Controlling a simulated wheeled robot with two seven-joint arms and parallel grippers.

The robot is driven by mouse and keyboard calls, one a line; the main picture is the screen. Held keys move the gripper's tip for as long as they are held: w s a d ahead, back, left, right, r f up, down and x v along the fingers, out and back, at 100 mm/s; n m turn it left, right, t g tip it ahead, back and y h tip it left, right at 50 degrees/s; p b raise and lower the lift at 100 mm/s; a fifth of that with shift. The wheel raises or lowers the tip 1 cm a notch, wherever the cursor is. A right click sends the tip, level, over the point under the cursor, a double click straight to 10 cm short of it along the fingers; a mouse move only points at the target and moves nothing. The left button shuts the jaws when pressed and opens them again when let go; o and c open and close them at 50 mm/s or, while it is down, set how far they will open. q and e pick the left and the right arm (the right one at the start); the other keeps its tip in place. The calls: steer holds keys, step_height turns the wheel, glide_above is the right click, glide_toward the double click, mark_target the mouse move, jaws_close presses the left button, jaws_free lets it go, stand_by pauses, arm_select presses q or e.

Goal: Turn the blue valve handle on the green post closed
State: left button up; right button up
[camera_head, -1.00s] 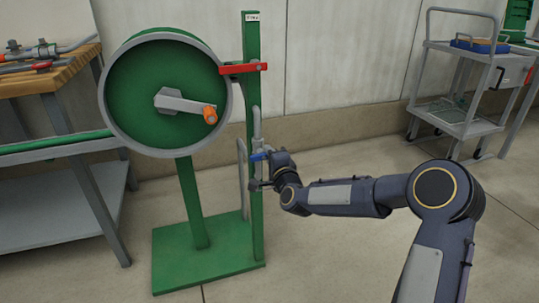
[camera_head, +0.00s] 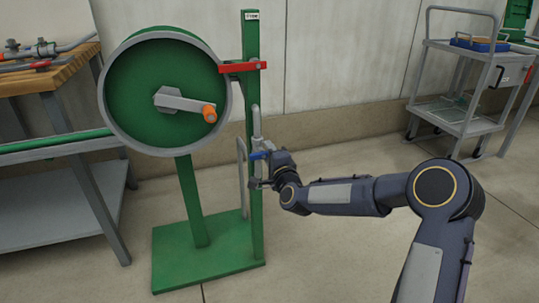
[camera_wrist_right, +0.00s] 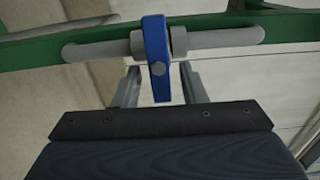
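The blue valve handle (camera_wrist_right: 155,50) shows in the right wrist view, mounted by a bolt on a grey pipe (camera_wrist_right: 220,40) that runs along the green post (camera_wrist_right: 285,24). It lies across the pipe there. In the head view the blue handle (camera_head: 259,155) shows small beside the green post (camera_head: 252,85). My right gripper (camera_wrist_right: 158,88) is open, with one finger on each side of the handle's free end and gaps visible on both sides. In the head view my right gripper (camera_head: 262,170) is partly hidden by its own wrist. My left gripper is not in view.
A green reel (camera_head: 140,85) with an orange-knobbed crank (camera_head: 209,113) stands left of the post. A workbench (camera_head: 45,85) stands at left and a grey cart (camera_head: 465,120) at back right. Floor between is clear.

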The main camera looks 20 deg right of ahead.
steer(key=shift+s, duration=0.1)
steer(key=s+p, duration=0.2)
steer(key=s, duration=0.5)
steer(key=shift+s, duration=0.35)
steer(key=shift+d, duration=0.1)
